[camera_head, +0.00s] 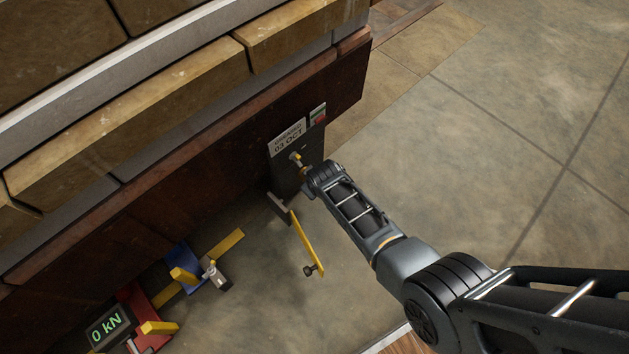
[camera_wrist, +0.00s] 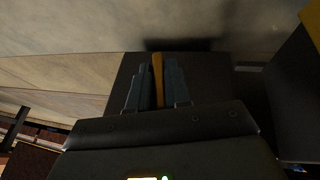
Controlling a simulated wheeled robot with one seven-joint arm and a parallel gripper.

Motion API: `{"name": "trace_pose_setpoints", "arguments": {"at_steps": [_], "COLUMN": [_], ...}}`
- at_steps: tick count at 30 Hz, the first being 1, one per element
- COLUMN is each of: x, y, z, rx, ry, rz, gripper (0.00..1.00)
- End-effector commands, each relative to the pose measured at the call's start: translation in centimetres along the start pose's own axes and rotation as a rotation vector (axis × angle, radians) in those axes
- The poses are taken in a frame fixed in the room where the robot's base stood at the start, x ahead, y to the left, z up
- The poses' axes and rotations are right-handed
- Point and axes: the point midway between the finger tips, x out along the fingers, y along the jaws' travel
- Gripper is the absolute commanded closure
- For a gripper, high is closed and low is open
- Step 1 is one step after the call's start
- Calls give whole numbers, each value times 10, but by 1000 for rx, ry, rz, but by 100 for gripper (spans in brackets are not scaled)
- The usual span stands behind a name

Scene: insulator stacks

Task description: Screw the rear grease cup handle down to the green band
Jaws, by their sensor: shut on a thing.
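My gripper (camera_head: 306,176) is at the dark upright plate (camera_head: 284,178) below the "03 OCT" sign. In the wrist view my gripper (camera_wrist: 157,88) is shut on a thin orange-yellow bar, which looks like the grease cup handle (camera_wrist: 158,68); it stands upright in the picture between the two grey fingers. In the head view a small brass-coloured fitting (camera_head: 296,158) shows just beyond my gripper. The rest of the cup is hidden by my gripper or too small to tell. I cannot make out a green band on it.
A card with green and red patches (camera_head: 318,114) is next to the date sign (camera_head: 288,138). A yellow bar (camera_head: 306,245) juts out below my gripper. Blue and red jack-like devices and a "0 kN" display (camera_head: 107,327) stand lower left. The floor at right is clear.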

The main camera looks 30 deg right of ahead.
Motion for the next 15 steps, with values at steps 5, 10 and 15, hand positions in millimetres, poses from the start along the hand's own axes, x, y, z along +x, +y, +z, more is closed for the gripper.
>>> {"name": "trace_pose_setpoints", "arguments": {"at_steps": [5,10,15], "x": [-1,0,0], "y": [1,1,0], "z": [1,0,0], "rx": [29,48,51], "ry": [-6,-2,0], "rz": [-60,-112,-122], "gripper": [100,100,100]}}
